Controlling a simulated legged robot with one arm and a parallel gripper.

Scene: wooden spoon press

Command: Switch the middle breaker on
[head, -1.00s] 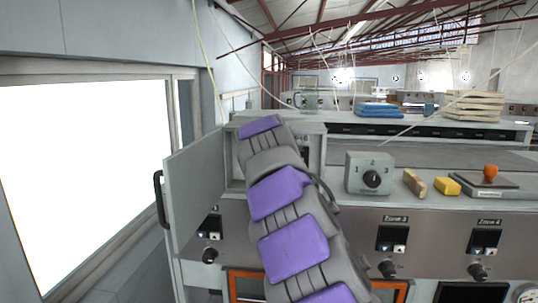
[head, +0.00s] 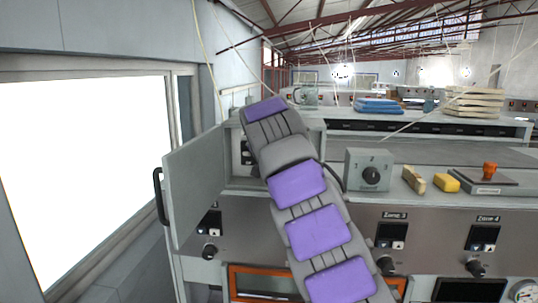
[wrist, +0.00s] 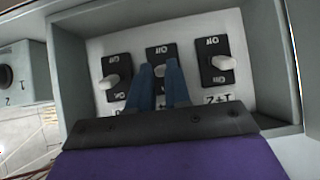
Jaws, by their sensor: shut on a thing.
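The breaker box (head: 232,178) stands at the left end of the console with its grey door (head: 196,188) swung open. In the wrist view the picture is upside down and shows a left breaker (wrist: 117,67), the middle breaker (wrist: 156,52) and a right breaker (wrist: 214,50), each black with a pale lever. My gripper (wrist: 159,70) has its blue fingers closed around the middle breaker's lever. The fingers hide the lower part of that breaker, so its position is hard to tell. In the head view my arm covers most of the box's inside.
A grey rotary-switch box (head: 368,170) stands right of my arm. A wooden block (head: 413,179), a yellow block (head: 446,182) and a plate with an orange knob (head: 489,171) sit further right. The open door and its black handle (head: 160,197) bound the left side.

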